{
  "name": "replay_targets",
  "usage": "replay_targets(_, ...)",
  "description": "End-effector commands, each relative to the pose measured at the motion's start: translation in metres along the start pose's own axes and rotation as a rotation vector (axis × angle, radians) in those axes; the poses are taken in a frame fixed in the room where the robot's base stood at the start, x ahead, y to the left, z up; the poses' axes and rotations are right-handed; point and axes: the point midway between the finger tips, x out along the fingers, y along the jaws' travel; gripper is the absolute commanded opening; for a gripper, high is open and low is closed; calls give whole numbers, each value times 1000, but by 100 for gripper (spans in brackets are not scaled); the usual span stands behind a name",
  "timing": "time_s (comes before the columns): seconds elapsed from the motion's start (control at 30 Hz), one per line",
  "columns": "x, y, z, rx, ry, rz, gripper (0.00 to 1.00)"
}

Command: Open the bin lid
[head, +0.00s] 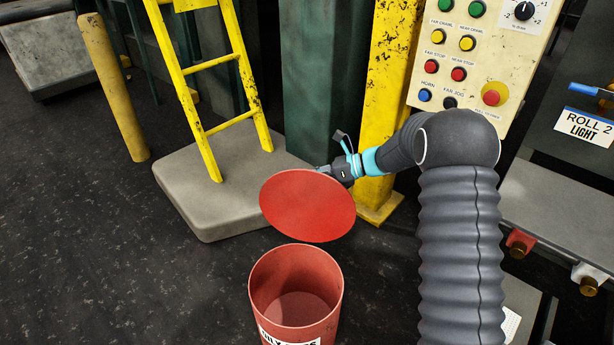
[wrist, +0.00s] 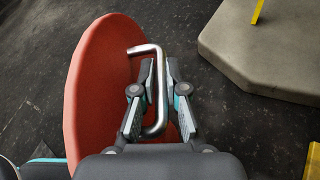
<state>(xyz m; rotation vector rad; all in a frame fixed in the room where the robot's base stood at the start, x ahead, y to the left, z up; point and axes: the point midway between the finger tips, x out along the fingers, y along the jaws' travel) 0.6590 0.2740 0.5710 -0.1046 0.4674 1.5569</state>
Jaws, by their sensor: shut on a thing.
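The red round lid (head: 308,206) is off the bin, in the air above and behind its rim in the head view, and tilted. The red bin (head: 296,300) stands open below it, and its inside looks empty. A label on its front is cut off by the frame. My gripper (head: 325,169) is at the lid's upper right edge, its fingertips partly hidden by the lid. In the wrist view my gripper (wrist: 159,85) is shut on the metal lid handle (wrist: 145,50), with the lid (wrist: 100,75) on the left.
A grey plinth (head: 190,195) with a yellow ladder (head: 222,62) stands behind. A yellow post (head: 383,100) and a button panel (head: 470,60) are behind my arm. A yellow bollard (head: 113,88) is at left. Dark floor left of the bin is clear.

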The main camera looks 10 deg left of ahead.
Motion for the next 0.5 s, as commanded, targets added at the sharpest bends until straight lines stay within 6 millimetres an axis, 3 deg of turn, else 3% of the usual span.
replay_targets(0.07, -2, -1, -3, 3, 1, -2, 0)
replay_targets(0.1, -2, -1, -3, 4, 1, -3, 19)
replay_targets(0.13, -2, -1, -3, 4, 1, -4, 23)
replay_targets(0.5, -4, -1, -3, 2, 2, -2, 23)
